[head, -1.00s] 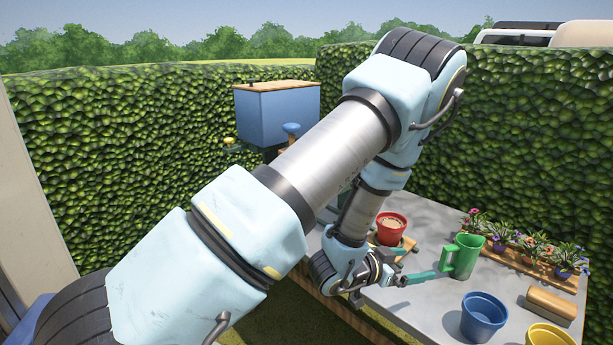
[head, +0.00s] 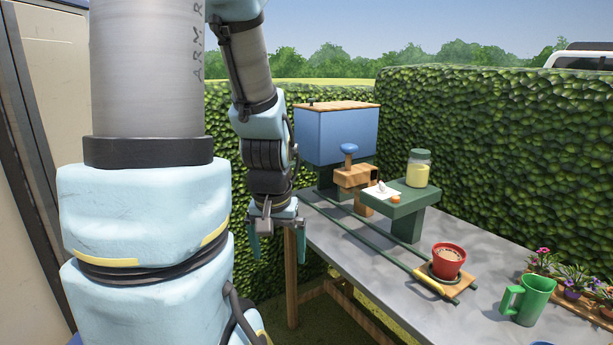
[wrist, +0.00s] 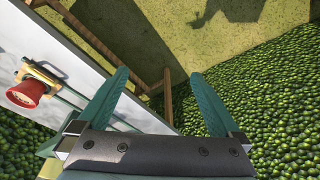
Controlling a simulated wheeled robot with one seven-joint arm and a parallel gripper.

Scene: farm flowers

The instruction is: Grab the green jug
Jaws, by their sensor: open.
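The green jug (head: 528,300) stands upright on the grey table at the lower right of the head view, its handle on the left side. My gripper (head: 276,248) hangs beyond the table's left edge, well to the left of the jug and apart from it. Its two teal fingers are spread with nothing between them, as the wrist view (wrist: 160,80) also shows. The jug does not show in the wrist view.
A red pot (head: 448,262) sits on a wooden slider with green rails, between my gripper and the jug. A green stand (head: 406,203) bears a jar (head: 418,168). A blue box (head: 337,135) is behind. Potted flowers (head: 575,280) stand right of the jug.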

